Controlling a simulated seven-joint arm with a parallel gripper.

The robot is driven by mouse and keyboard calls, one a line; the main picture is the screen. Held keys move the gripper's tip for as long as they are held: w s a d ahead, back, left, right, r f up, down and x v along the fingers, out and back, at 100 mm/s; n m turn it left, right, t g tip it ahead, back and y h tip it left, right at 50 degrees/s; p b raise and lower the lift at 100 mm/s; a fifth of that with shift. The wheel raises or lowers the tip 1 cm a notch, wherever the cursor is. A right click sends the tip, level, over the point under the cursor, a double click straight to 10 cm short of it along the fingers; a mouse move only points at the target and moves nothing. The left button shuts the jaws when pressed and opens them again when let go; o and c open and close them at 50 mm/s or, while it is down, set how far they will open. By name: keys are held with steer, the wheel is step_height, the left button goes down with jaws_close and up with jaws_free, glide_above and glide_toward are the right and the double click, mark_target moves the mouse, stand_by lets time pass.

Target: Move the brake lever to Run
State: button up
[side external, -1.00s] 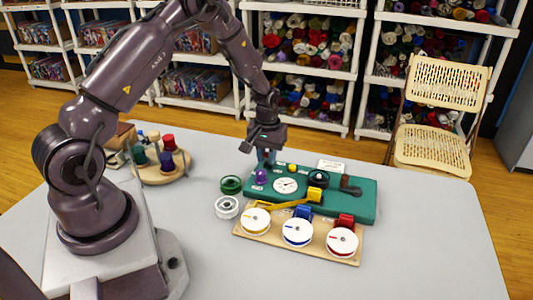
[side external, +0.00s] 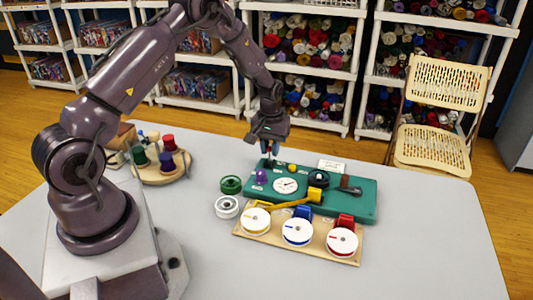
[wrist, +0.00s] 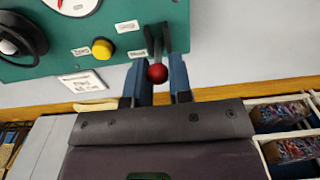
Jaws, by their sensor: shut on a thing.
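The brake lever has a red ball knob (wrist: 157,73) on a dark stem (wrist: 157,42) rising from the green panel (wrist: 125,12) in the wrist view. My gripper (wrist: 158,64) is shut on the knob, with one blue finger on each side of it. In the side view my gripper (side external: 270,147) is over the back left corner of the green panel (side external: 355,207). The knob is mostly hidden there between the fingers.
A yellow button (wrist: 102,48) and a white dial (side external: 285,185) are near the lever. A board with white spools (side external: 297,231) lies in front. A round thread stand (side external: 160,175) is to the left.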

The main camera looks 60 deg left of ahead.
steer(key=shift+w+a, duration=0.15)
steer(key=shift+w, duration=0.05)
steer(key=shift+w+a+f, duration=0.1)
steer(key=shift+w+a, duration=0.35)
steer(key=shift+a, duration=0.05)
steer(key=shift+w+a+f, duration=0.2)
steer(key=shift+w+a, duration=0.1)
steer(key=shift+w, duration=0.1)
stand_by(0.4)
steer(key=o, duration=0.6)
steer(key=shift+o, duration=0.2)
